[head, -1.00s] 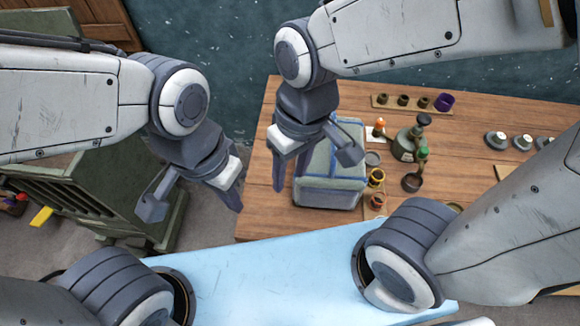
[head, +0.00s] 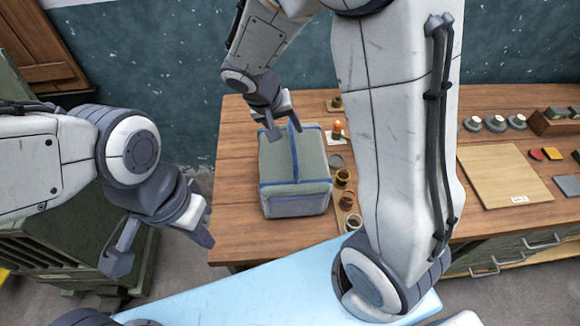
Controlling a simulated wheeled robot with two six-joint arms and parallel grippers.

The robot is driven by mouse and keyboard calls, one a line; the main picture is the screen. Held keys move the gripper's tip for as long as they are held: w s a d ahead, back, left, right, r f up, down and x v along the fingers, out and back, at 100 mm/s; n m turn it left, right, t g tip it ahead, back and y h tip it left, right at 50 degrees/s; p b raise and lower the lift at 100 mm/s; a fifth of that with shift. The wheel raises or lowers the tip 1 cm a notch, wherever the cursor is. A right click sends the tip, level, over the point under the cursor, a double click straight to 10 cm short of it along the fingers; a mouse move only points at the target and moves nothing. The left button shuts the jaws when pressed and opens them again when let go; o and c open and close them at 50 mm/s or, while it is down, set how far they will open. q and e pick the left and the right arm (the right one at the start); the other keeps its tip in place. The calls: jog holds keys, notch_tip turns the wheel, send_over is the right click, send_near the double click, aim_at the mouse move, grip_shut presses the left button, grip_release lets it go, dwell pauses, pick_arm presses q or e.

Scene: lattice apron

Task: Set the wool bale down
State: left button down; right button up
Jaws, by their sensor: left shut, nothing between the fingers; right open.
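The wool bale (head: 285,160), a grey-green block with blue bands, rests upright on the left part of the wooden table (head: 232,160). My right gripper (head: 285,127) is open at the bale's far top edge, with its fingertips just over or behind it. I cannot tell whether they touch the bale, and nothing shows held between them. My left gripper (head: 203,236) is shut and empty, left of the table's near left corner and apart from the bale.
Small jars (head: 345,178) stand close along the bale's right side, with an orange-topped bottle (head: 338,128) behind them. A wooden board (head: 503,176) lies to the right. A green cabinet (head: 60,245) stands at the left. Bare tabletop lies left of the bale.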

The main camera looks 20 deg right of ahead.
aim_at(291, 140)
jog(key=f, duration=0.2)
jog(key=shift+w+d+f, duration=0.15)
jog(key=shift+w+f, duration=0.2)
jog(key=shift+w, duration=0.05)
jog(key=p+x, duration=0.1)
jog(key=x, duration=0.3)
jog(key=shift+s+d+f, duration=0.1)
jog(key=shift+s, duration=0.05)
jog(key=shift+d+f, duration=0.2)
jog(key=shift+f, duration=0.35)
grip_shut()
jog(key=shift+w+r+p, duration=0.15)
jog(key=shift+w+p, duration=0.1)
jog(key=shift+p, duration=0.05)
